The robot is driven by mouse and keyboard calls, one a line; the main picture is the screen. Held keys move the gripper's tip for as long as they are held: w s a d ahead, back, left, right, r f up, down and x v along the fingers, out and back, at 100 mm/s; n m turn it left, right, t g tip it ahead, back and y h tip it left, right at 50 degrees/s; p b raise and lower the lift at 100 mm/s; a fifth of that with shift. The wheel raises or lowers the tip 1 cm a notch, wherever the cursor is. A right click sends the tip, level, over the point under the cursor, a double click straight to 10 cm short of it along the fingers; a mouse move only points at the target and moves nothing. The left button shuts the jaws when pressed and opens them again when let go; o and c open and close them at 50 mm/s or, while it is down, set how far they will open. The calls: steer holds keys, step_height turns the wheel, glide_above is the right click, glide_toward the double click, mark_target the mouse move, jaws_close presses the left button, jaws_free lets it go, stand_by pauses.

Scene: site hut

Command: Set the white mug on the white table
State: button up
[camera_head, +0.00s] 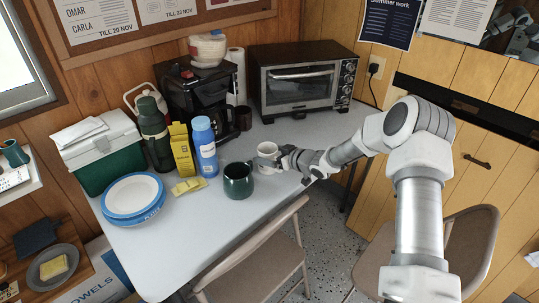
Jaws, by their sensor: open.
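The white mug (267,151) is on or just above the white table (202,244), right of the dark green mug; whether its base touches the tabletop I cannot tell. My gripper (281,159) is open at the white mug's right side, and its fingers overlap the mug in the head view. The exact contact between fingers and mug is too small to see.
A dark green mug (238,181) stands close to the left. A blue bottle (205,147), a yellow carton (182,150) and stacked plates (133,197) are further left. A toaster oven (303,82) stands behind. A folding chair (262,262) is at the front edge. The front tabletop is clear.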

steer(key=p+v, duration=0.1)
steer(key=v, duration=1.1)
steer(key=s+d+r+m+h, duration=0.2)
steer(key=s+d+r+h, duration=0.3)
steer(key=r, duration=0.5)
steer(key=s+d+r+m+h, duration=0.3)
steer(key=s+d+r+h, duration=0.3)
steer(key=r, duration=0.3)
steer(key=s+a+r+m+g, duration=0.2)
steer(key=s, duration=1)
steer(key=s+a+r+m+g+y, duration=0.1)
steer(key=s+a+r+m+g, duration=0.1)
steer(key=s, duration=1.1)
steer(key=shift+s+p, duration=0.25)
steer(key=shift+p, duration=0.05)
